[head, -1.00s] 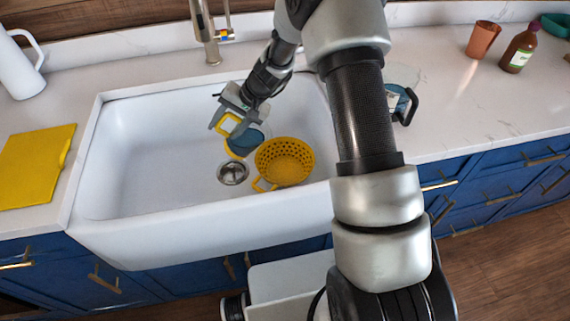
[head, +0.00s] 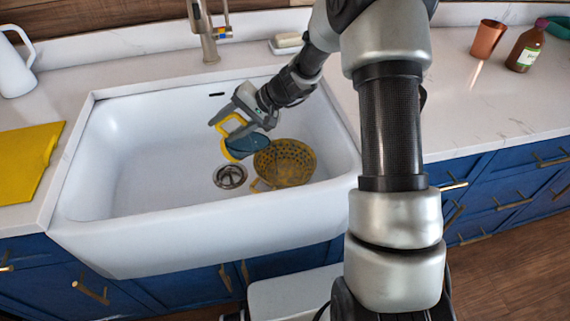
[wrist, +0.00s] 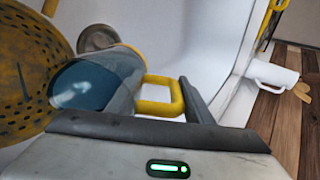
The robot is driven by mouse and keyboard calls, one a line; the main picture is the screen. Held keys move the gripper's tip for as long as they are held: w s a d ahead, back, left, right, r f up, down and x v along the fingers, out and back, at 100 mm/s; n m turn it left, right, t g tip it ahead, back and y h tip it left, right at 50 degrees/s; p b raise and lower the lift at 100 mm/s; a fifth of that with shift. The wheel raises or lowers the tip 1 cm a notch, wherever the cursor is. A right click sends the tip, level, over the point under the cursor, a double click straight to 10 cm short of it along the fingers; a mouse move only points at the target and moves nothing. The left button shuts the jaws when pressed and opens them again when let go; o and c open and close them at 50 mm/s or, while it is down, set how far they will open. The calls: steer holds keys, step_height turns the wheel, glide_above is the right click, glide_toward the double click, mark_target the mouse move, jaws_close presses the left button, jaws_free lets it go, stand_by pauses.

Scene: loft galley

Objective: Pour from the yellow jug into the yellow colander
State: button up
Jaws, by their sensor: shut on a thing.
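The jug is clear with a yellow handle (head: 229,124) and blue contents (head: 247,146). My gripper (head: 237,119) is shut on its handle, above the sink basin. The jug is tilted with its body toward the colander; in the wrist view its blue contents (wrist: 85,87) lie beside the colander's edge. The yellow colander (head: 287,160), full of holes, sits in the sink right of the drain. It also shows at the left of the wrist view (wrist: 22,72). I cannot tell whether liquid is leaving the jug.
The white sink (head: 130,150) has a drain (head: 230,175) left of the colander and a faucet (head: 207,35) behind. A yellow board (head: 25,160) and white pitcher (head: 12,65) stand left. A copper cup (head: 488,38) and brown bottle (head: 525,46) stand right.

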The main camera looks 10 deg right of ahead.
mark_target(241, 122)
steer(key=shift+d+f+y+b, duration=0.15)
steer(key=shift+f+y+b, duration=0.2)
steer(key=shift+b, duration=0.3)
steer(key=shift+r, duration=0.15)
steer(key=shift+s+d+r+y, duration=0.1)
steer(key=shift+d+r+y, duration=0.05)
steer(key=shift+r+y, duration=0.1)
steer(key=shift+s+d+r+t+y+b, duration=0.15)
steer(key=shift+d+r+t+y+b, duration=0.3)
steer(key=shift+r, duration=0.2)
steer(key=shift+s+d+t+y+b, duration=0.25)
steer(key=shift+d+y+b, duration=0.25)
steer(key=shift+y+b, duration=0.4)
stand_by(1.0)
